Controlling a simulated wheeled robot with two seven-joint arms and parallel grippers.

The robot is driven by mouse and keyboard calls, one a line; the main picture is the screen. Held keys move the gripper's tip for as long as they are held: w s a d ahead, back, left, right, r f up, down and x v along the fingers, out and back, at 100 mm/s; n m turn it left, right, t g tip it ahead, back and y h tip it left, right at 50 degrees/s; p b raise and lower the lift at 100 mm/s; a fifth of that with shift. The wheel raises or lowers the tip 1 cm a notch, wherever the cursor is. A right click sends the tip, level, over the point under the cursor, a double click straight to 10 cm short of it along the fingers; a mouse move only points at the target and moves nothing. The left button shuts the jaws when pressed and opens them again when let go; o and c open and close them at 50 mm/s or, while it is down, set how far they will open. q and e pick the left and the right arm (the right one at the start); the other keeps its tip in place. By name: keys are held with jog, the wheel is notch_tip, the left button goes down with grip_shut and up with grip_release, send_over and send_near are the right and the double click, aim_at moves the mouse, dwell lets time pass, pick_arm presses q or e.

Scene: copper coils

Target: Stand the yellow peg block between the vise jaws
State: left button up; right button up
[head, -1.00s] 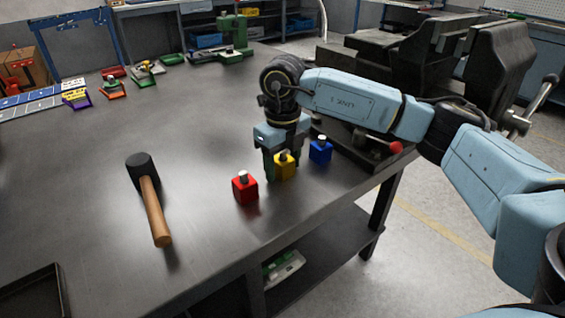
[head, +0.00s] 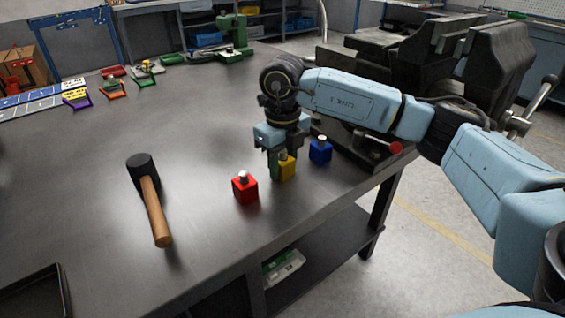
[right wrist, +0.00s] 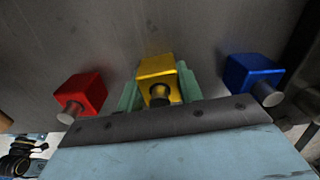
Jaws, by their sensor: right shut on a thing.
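The yellow peg block (head: 287,169) stands upright on the dark table between the red and blue blocks. My right gripper (head: 280,167) reaches down over it from above and is shut on it. My left gripper is not in view.
A red peg block (head: 244,189) stands left of the yellow one and a blue peg block (head: 320,152) right of it, both close. A mallet (head: 152,198) lies further left. A black tray (head: 35,300) is at the near left. Small coloured items line the back.

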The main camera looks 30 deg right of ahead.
jog(key=shift+r+p, duration=1.9)
jog(key=shift+r, duration=0.65)
jog(key=shift+f, duration=0.1)
